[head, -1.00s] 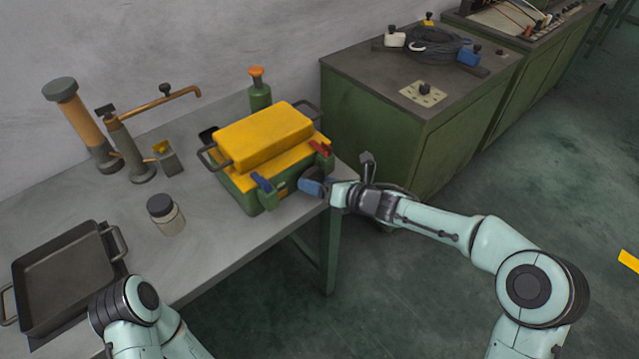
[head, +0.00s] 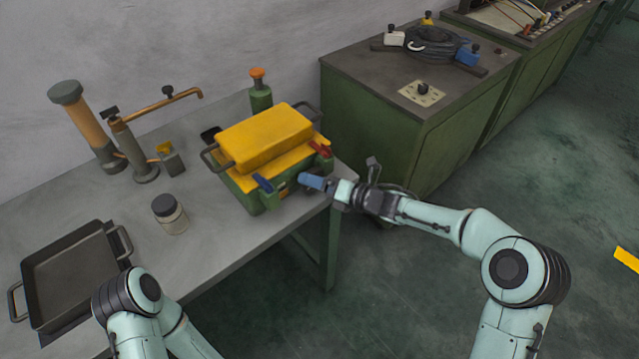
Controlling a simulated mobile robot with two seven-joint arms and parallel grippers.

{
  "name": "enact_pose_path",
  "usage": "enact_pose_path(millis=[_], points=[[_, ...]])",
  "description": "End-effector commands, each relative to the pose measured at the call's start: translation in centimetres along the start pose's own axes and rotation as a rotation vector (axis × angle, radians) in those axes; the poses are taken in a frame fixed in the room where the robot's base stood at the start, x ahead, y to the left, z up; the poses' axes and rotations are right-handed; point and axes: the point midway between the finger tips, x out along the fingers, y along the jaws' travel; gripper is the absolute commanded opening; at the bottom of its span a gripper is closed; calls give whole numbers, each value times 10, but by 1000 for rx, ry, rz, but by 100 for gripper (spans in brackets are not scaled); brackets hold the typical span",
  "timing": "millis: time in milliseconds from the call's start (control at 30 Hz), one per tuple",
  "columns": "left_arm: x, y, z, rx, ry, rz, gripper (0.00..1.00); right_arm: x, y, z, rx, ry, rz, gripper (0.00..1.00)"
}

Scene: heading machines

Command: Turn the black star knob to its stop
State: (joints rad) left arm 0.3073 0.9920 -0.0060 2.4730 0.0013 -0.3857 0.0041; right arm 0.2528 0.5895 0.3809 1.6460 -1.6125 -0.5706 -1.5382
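A green machine with a yellow top (head: 262,138) stands near the right end of the table. My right gripper (head: 312,181) has blue fingertips and is at the machine's front right, beside its lower front face. A small dark shape shows just behind and below the fingertips; it may be the black star knob, but the fingers cover most of it. I cannot tell whether the fingers touch it or how far they are apart. Another black knob (head: 423,88) stands on a pale plate on the green cabinet. My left gripper is out of view; only part of that arm shows.
The grey table (head: 215,240) holds a dark tray (head: 75,270), a lidded jar (head: 170,214), and a pump-like tool (head: 140,165). A green bottle (head: 260,95) stands behind the machine. The green cabinet (head: 385,140) is close behind my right forearm.

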Motion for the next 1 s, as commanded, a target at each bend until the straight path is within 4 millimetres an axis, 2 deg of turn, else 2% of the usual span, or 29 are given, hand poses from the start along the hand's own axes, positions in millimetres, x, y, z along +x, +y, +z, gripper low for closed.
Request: enact_pose_path(millis=[367,500,667,700,1000], points=[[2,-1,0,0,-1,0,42,-1,-6,-2,-22,2,-22,100],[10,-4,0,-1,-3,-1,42,-1,-6,-3,-133,-1,-67,100],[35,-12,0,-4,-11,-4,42,0,-7,-6,-363,-5,-156,100],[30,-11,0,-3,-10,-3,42,-13,-4,-2,-352,-5,-156,100],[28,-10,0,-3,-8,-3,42,-73,9,-3,-349,-6,-148,100]])
